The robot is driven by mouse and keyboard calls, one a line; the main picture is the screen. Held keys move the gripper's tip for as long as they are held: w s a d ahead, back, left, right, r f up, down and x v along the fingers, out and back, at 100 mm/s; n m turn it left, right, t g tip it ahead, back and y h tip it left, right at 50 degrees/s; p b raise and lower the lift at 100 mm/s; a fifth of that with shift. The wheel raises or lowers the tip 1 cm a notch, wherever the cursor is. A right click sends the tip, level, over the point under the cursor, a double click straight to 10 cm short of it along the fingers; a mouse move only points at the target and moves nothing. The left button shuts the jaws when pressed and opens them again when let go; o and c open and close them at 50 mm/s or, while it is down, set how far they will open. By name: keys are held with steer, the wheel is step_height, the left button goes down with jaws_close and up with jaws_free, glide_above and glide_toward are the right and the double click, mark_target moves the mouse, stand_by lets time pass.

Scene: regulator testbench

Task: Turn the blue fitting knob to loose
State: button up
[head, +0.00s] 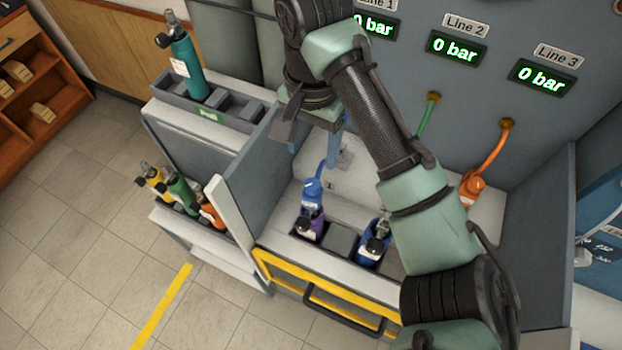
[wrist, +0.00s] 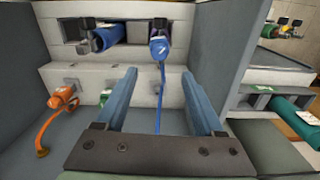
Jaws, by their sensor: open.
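The blue fitting (head: 311,190) sits on top of a purple cylinder (head: 313,226) in the left slot of the bench. In the wrist view the blue fitting (wrist: 159,48) shows ahead, with its blue hose (wrist: 161,85) running back between my fingers. I cannot make out its knob or the knob's setting. My gripper (head: 318,148) is open and empty, above and behind the fitting toward the wall panel. In the wrist view my gripper (wrist: 158,76) has its two blue fingers spread either side of the hose line, short of the fitting.
A blue cylinder (head: 374,242) stands right of the purple one. An orange fitting (head: 471,188) and a green hose (head: 427,118) are at the panel. Side walls (head: 243,170) bound the bench. A teal cylinder (head: 185,65) stands in a tray at left. Displays read 0 bar.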

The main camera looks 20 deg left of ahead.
mark_target(313, 183)
step_height(313, 183, down, 8)
steer(key=shift+r+b, duration=0.25)
steer(key=shift+b, duration=0.95)
steer(key=shift+d+f+p, duration=0.1)
steer(key=shift+f+p, duration=0.2)
steer(key=shift+f, duration=0.8)
steer(key=shift+c, duration=0.2)
jaws_close()
